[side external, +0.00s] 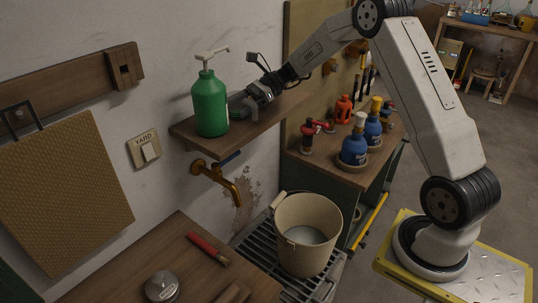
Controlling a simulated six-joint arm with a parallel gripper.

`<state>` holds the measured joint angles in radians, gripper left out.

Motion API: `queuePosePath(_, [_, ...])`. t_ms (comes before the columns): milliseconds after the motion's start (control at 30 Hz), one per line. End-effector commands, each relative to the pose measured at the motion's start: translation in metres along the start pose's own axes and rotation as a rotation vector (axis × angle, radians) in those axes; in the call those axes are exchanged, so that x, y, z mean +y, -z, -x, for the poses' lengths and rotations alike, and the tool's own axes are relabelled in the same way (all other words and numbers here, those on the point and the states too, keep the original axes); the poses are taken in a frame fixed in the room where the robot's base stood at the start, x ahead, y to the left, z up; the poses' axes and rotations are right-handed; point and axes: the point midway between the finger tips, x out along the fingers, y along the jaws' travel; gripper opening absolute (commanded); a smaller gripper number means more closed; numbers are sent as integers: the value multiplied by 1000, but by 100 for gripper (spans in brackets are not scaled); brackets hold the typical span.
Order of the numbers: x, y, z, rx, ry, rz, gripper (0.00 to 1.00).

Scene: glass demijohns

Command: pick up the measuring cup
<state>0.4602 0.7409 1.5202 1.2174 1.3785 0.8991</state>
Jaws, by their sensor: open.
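I cannot make out a measuring cup for certain in the side external view. My gripper (253,104) is open, low over the wooden wall shelf (240,127), just right of a green pump bottle (210,105).
A brass tap (220,180) juts out under the shelf. A cream bucket (306,234) stands on a metal grate. Blue bottles (355,149) and red items crowd the bench at right. A red-handled tool (207,249) and a round metal piece (162,287) lie on the front table.

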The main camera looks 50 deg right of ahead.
Motion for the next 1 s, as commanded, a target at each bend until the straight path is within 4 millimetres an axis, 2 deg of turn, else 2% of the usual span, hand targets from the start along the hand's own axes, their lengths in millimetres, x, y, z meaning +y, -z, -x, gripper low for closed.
queuePosePath(133, [0,0,-5,1,0,-1,83])
queuePosePath(567, [0,0,-5,0,0,-1,83])
queuePosePath(633, [0,0,-5,0,0,-1,68])
queuePosePath(800, [0,0,-5,0,0,-1,17])
queuePosePath(833, [0,0,-5,0,0,-1,16])
queuePosePath(867, [0,0,-5,0,0,0,7])
queuePosePath(1000, [0,0,-5,0,0,0,7])
